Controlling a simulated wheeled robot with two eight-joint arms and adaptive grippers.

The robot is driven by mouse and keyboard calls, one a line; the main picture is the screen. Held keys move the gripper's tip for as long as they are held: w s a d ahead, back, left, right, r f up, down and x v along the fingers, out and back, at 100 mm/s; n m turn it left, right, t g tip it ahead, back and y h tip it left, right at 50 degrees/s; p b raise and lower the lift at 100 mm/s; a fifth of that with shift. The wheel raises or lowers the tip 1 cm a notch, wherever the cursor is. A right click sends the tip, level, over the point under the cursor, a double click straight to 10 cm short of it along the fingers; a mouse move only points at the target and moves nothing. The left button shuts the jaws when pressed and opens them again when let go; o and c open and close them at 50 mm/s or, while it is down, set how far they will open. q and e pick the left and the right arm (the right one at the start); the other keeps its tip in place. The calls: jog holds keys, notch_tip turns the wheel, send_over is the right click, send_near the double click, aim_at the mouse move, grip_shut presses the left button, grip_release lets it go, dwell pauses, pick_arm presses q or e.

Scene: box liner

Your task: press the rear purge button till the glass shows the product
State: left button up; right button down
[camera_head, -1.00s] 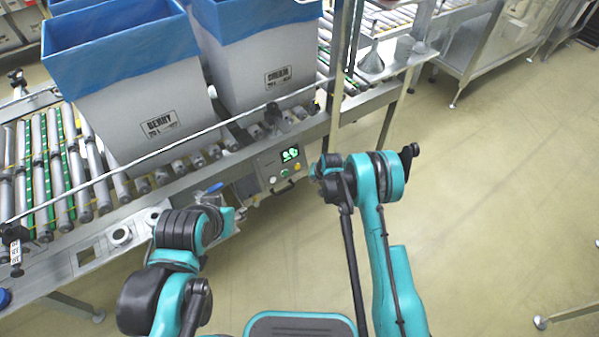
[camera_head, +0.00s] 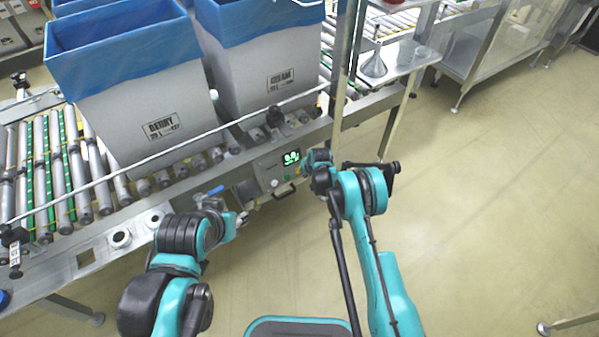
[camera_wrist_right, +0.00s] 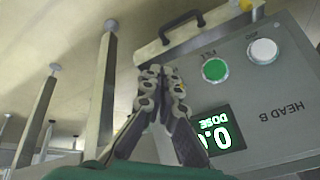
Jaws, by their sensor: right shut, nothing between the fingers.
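A grey control panel marked HEAD B shows in the right wrist view (camera_wrist_right: 270,125) and on the conveyor's front in the head view (camera_head: 266,168). It has a green button (camera_wrist_right: 215,70), a white button (camera_wrist_right: 263,51) and a lit dose display (camera_wrist_right: 214,129), partly covered by a finger. A bit of yellow shows behind one fingertip. My right gripper (camera_wrist_right: 163,73) is shut and empty over the panel's edge; contact cannot be told. My left gripper (camera_head: 241,219) is left of the panel, too small to read. I cannot make out a rear purge button or the glass.
Two bins with blue liners, a left one (camera_head: 150,110) and a right one (camera_head: 265,75), stand on the roller conveyor (camera_head: 62,170). A metal post (camera_head: 343,60) rises beside the panel. A metal funnel (camera_head: 374,64) sits on a shelf behind.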

jog(key=shift+w+a+f, duration=0.2)
jog(key=shift+w+a, duration=0.2)
jog(key=shift+w, duration=0.05)
dwell(1.2)
jog(key=shift+w+a+f, duration=0.1)
jog(key=shift+w+a, duration=0.1)
jog(key=shift+w, duration=0.15)
jog(key=shift+w+a+f, duration=0.15)
jog(key=shift+w+a, duration=0.1)
dwell(0.7)
jog(key=shift+s+d, duration=0.1)
dwell(0.8)
jog(key=shift+s+d+r, duration=0.3)
jog(key=shift+s+d, duration=0.05)
jog(key=shift+s, duration=0.15)
jog(key=shift+s+d+r+p, duration=0.35)
jog(key=shift+s+d, duration=0.35)
jog(key=shift+s, duration=0.25)
jog(key=shift+s+d+r+p, duration=0.25)
jog(key=shift+s+d+r, duration=0.2)
jog(key=shift+s+d, duration=0.4)
